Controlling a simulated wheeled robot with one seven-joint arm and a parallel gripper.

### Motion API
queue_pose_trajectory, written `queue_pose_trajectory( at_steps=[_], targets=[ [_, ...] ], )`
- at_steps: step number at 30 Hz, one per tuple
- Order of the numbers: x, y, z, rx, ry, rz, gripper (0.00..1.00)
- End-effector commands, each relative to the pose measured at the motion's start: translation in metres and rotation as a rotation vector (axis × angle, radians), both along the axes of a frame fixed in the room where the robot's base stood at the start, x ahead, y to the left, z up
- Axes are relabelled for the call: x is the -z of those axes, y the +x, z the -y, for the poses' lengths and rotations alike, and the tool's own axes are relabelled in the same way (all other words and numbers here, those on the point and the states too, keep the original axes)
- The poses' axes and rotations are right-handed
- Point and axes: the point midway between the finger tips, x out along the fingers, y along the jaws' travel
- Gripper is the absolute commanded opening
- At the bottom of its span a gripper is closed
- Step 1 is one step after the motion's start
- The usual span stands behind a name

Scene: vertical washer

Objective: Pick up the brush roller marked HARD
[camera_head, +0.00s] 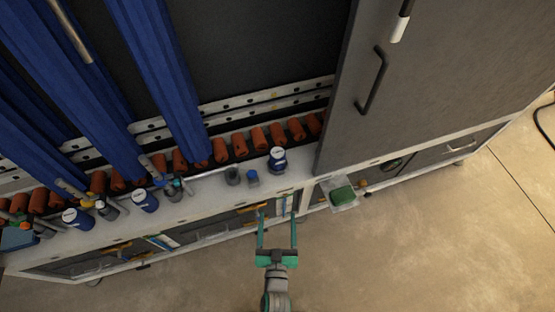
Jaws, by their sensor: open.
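My gripper (277,214) is open and empty, with its two green fingers apart, pointing at the front of the washer's lower edge. Tall blue rollers (158,70) stand at the left of the washer, with their lower ends near the ledge. No marking HARD can be read on any of them, so I cannot tell which roller carries it. Short blue cylinders with white tops stand on the white ledge (205,195): one (278,160) is beyond my gripper, and others (145,200) (76,218) are further left. Their labels are too small to read.
A row of orange-brown rollers (239,146) runs behind the ledge. Small dark cups (232,176) and a blue-topped one (252,178) stand on it. A grey door (440,80) closes the right side. A green item (342,195) sits in a tray at the front. The floor (420,250) is clear.

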Motion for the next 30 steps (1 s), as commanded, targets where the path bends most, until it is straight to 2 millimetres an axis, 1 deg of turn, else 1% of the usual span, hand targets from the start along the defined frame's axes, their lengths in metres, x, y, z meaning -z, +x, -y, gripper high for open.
queue_pose_trajectory(
  at_steps=[1,5,6,9,12,15,23,27,30],
  targets=[
    [0.006,0.024,0.000,0.006,0.001,0.016,0.71],
    [0.021,0.078,0.001,0.022,0.002,0.040,0.71],
    [0.024,0.094,0.000,0.026,0.001,0.047,0.71],
    [0.030,0.133,-0.001,0.037,0.002,0.062,0.71],
    [0.032,0.164,-0.002,0.045,0.002,0.073,0.71],
    [0.032,0.183,-0.003,0.051,0.003,0.079,0.71],
    [0.032,0.210,-0.004,0.054,0.002,0.085,0.71],
    [0.031,0.231,-0.003,0.053,0.002,0.085,0.71],
    [0.032,0.243,-0.002,0.054,0.002,0.084,0.71]
  ],
)
